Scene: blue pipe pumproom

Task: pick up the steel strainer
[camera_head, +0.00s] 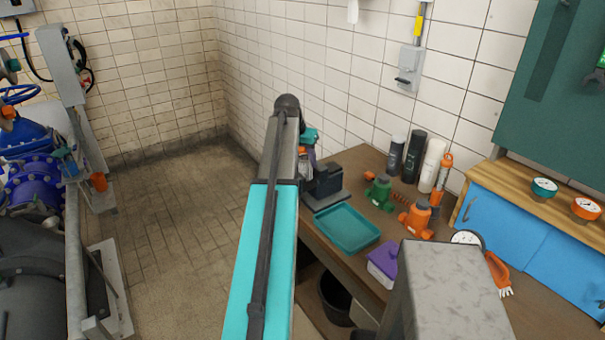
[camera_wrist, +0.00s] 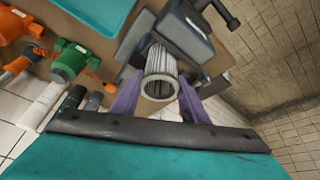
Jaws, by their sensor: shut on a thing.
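The steel strainer (camera_wrist: 162,62) is a ribbed grey cylinder with a pale ring at its near end, in the middle of the wrist view. The purple fingers of my gripper (camera_wrist: 160,98) stand on both sides of it and are shut on it. The dark vise (camera_wrist: 178,28) lies right behind the strainer in that view; I cannot tell whether they touch. In the head view my arm hides most of the gripper and I cannot make out the strainer, while the vise (camera_head: 326,184) shows on the bench just below the wrist.
On the bench (camera_head: 347,170) are a teal tray (camera_head: 346,228), a green valve (camera_head: 379,192), an orange valve (camera_head: 415,218), a purple-lidded box (camera_head: 384,262) and several bottles (camera_head: 413,155). A tiled wall (camera_head: 300,60) stands behind. The floor (camera_head: 170,220) left of my arm is clear.

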